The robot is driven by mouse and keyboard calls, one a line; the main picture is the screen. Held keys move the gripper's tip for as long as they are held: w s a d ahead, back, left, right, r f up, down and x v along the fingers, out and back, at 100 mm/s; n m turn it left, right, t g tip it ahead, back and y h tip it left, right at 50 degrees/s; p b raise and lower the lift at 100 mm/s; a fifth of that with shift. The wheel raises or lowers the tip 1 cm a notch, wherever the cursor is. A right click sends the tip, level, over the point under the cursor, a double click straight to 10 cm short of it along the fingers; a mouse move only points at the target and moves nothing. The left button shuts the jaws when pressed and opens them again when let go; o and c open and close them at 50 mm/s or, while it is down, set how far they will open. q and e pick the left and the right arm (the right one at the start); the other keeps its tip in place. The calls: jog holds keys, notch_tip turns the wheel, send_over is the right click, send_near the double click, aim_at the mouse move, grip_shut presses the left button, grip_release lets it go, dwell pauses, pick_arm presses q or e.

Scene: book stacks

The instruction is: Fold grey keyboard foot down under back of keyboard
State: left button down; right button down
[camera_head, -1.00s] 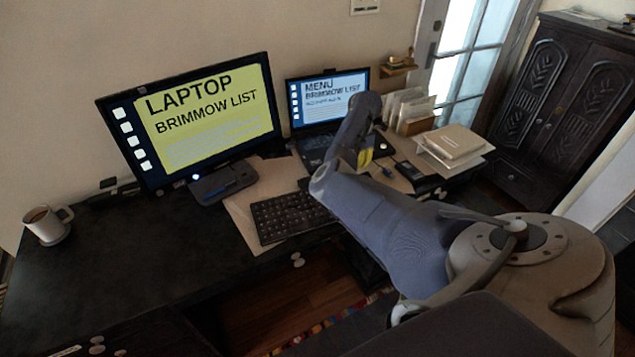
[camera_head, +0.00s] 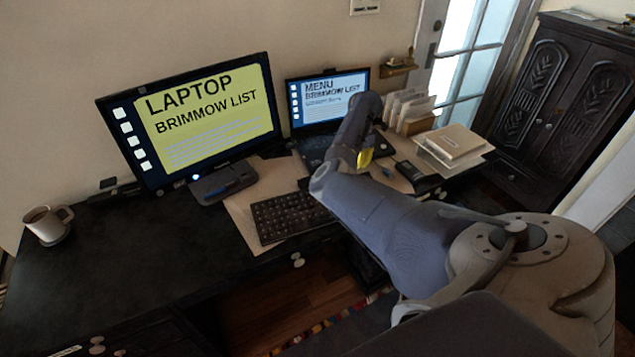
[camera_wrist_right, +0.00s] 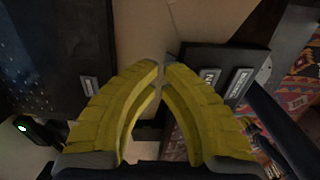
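The black keyboard (camera_head: 290,216) lies flat on the desk in front of the large monitor, with its right end close to my right arm. No foot can be made out on it in the head view. My right gripper (camera_head: 365,158) is a small yellow patch beyond the keyboard's right end, partly hidden by my arm. In the right wrist view its yellow fingers (camera_wrist_right: 163,68) nearly meet at the tips, with nothing seen between them. A small grey tab (camera_wrist_right: 88,86) shows on a dark panel left of the fingers; I cannot tell whether it is the foot. My left gripper is out of view.
The monitor (camera_head: 200,120) stands on the left and a laptop (camera_head: 328,98) stands behind my arm. A mug (camera_head: 47,224) is at the far left. Papers (camera_head: 452,146) and a dark phone-like device (camera_head: 409,171) lie at right. The desk's left part is clear.

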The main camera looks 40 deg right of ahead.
jog(key=shift+s+f, duration=0.1)
jog(key=shift+f, duration=1.65)
dwell(1.0)
jog(key=shift+w, duration=0.3)
jog(key=shift+w+d, duration=0.2)
jog(key=shift+w, duration=0.2)
jog(key=shift+r, duration=0.2)
notch_tip(320, 180, up, 10)
jog(key=shift+f, duration=0.15)
dwell(1.0)
dwell(0.3)
